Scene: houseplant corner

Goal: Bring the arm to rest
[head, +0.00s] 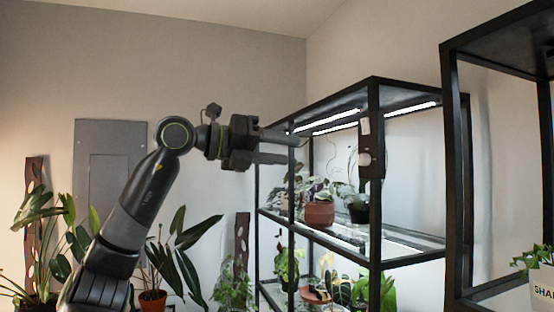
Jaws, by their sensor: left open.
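My left arm rises from the lower left of the head view and bends at its elbow. My left gripper (284,148) points right, in front of the upper left part of a black-framed plant shelf (375,180). Its two fingers are apart, one above the other, with nothing seen between them. The fingers overlap the shelf's left posts in the picture; I cannot tell how far they are from the frame. My right gripper is not in view.
The shelf holds a terracotta pot (319,214) and a dark pot (358,212) on its glass level, under lit strips. Another black rack (456,180) with a white pot (542,296) stands at the right. Floor plants (152,298) fill the lower left. Open wall lies above my arm.

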